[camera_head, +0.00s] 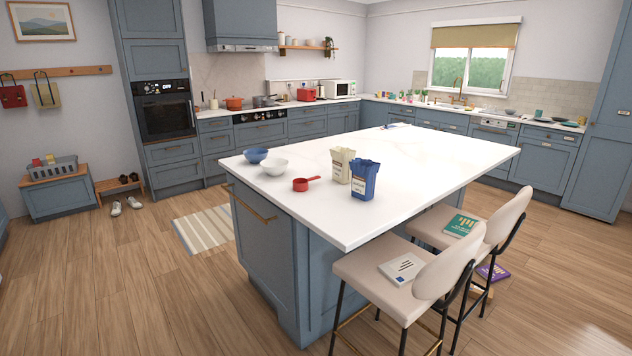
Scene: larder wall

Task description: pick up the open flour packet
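Two paper packets stand upright on the white top of the kitchen island (420,165). One packet is cream (341,165) with a small label. The other is blue (364,176) with a pale label, just in front and to the right of it. Both have uneven tops that look open. The label print is too small to read, so I cannot tell which one is flour. Neither of my grippers is in view.
A red scoop (306,183), a white bowl (274,167) and a blue bowl (255,155) are left of the packets. The island top behind and right is mostly clear. Two cream stools (390,272) with books on them stand at the island's right side.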

